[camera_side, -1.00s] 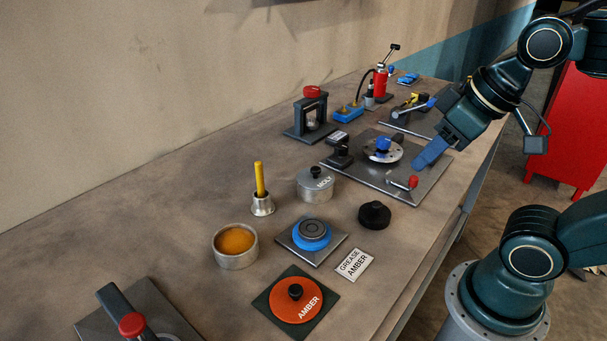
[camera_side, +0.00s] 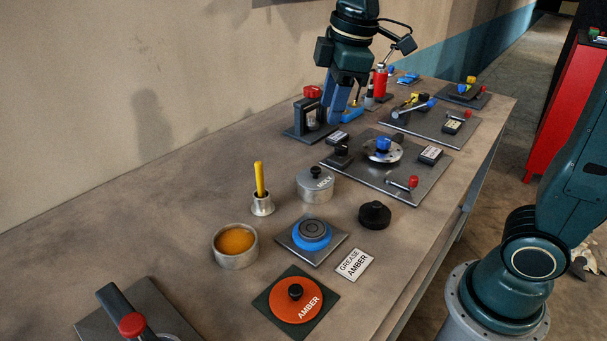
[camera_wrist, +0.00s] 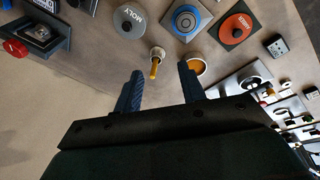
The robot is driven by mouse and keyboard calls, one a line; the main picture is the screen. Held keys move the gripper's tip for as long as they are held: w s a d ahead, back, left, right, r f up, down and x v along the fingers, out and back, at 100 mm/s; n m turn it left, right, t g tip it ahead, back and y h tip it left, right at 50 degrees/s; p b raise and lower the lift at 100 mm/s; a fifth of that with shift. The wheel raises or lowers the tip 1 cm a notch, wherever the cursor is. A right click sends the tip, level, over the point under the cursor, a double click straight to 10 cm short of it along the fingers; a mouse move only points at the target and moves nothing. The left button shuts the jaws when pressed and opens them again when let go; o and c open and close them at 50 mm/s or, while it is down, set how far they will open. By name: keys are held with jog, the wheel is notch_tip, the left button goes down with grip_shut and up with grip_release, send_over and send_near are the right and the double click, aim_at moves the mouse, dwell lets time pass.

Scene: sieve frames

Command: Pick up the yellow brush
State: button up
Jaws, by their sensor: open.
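The yellow brush (camera_side: 260,178) stands upright in a small metal holder (camera_side: 263,205) on the bench, left of the lidded MOLY tin. My gripper (camera_side: 342,118) points down above the back of the bench, well behind and above the brush, near the red-topped press. In the wrist view my gripper (camera_wrist: 160,68) is open with nothing between its fingers. The brush's lower end is hidden in the holder.
The MOLY tin (camera_side: 315,186), an open tin of amber grease (camera_side: 235,246), a blue ring on a plate (camera_side: 312,234) and the orange AMBER lid (camera_side: 297,298) stand around the holder. The red-topped press (camera_side: 311,117) is beside my gripper. The bench left of the brush is clear.

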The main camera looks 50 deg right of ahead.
jog(key=w+a+f+n+g, duration=0.1)
jog(key=w+a+f+n, duration=0.1)
jog(key=w+n, duration=0.35)
jog(key=n+g, duration=0.2)
jog(key=n, duration=0.1)
send_over(259, 162)
notch_tip(259, 162, down, 5)
jog(key=shift+a+f, duration=0.1)
jog(key=shift+f, duration=0.1)
jog(key=shift+f, duration=4.2)
jog(key=shift+f, duration=2.6)
